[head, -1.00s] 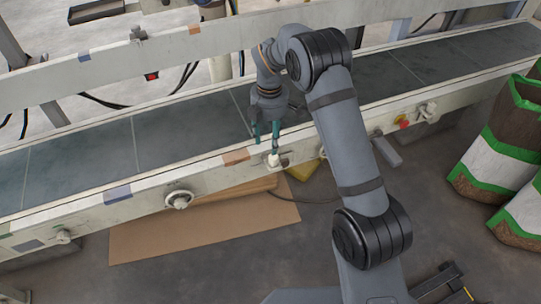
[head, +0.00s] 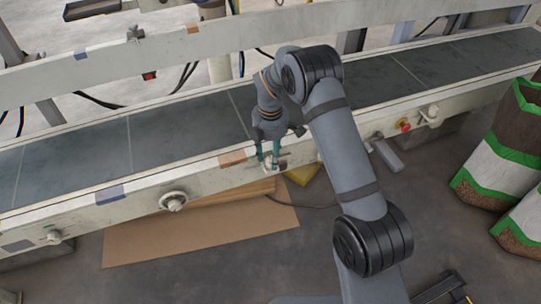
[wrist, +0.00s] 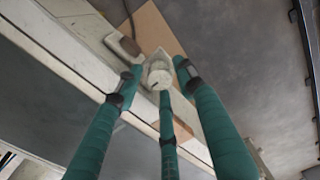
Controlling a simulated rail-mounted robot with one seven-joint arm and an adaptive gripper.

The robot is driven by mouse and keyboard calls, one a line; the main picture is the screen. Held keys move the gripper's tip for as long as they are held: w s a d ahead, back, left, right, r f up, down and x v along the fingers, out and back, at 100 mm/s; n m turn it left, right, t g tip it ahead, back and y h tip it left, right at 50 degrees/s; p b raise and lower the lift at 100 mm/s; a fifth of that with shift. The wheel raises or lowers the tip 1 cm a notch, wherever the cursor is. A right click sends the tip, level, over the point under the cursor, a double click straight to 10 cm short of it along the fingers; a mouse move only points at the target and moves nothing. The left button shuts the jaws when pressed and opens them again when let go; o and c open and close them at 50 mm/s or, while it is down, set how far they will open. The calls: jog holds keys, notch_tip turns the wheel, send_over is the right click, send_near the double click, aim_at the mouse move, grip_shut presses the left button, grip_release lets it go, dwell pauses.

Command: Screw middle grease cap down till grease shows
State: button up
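The middle grease cap is a small pale round cap (wrist: 158,76) on the conveyor's near side rail, seen end-on in the wrist view. In the head view my gripper (head: 268,160) is at this rail just right of an orange-brown patch, and its fingers mostly hide the cap. My gripper (wrist: 160,78) has three teal fingers with dark bands. They are spread around the cap, with gaps visible between the tips and the cap, so it is open. I cannot see any grease at the cap.
Pale round fittings sit farther left (head: 173,201) and right (head: 430,113) along the rail, with a red button (head: 404,125) near the right one. The dark belt (head: 180,125) is clear. Cardboard (head: 190,240) lies on the floor below. Bags (head: 505,165) stand at right.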

grip_shut()
dwell(0.5)
